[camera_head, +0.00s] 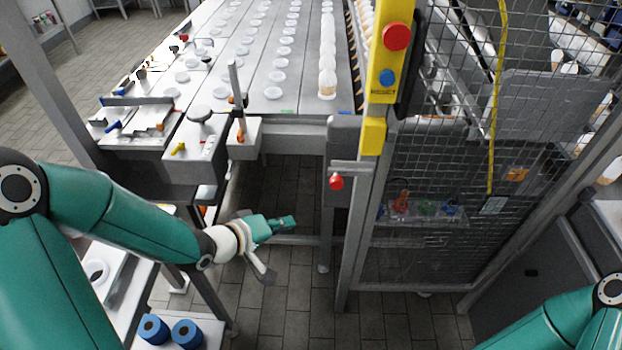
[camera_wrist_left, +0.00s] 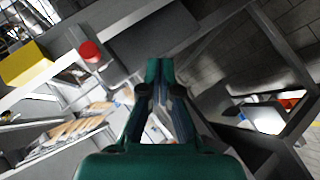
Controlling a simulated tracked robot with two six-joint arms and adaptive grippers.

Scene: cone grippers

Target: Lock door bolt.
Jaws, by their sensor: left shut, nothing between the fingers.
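The door bolt (camera_head: 350,168) is a grey metal bar with a red knob (camera_head: 337,182), on the edge post of the mesh door in the head view. The red knob also shows in the left wrist view (camera_wrist_left: 90,51), at the upper left. My left gripper (camera_head: 292,222) is shut and empty, left of and below the knob, apart from it. Its closed green fingers show in the left wrist view (camera_wrist_left: 159,66). My right arm (camera_head: 560,325) enters at the lower right of the head view; its gripper is out of view.
A mesh door (camera_head: 440,200) fills the right side. Above the bolt, a yellow control box (camera_head: 390,65) carries red and blue buttons. A conveyor table (camera_head: 255,100) with white lids stands behind. Two blue rolls (camera_head: 187,334) sit at the lower left. Tiled floor lies open beneath my left gripper.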

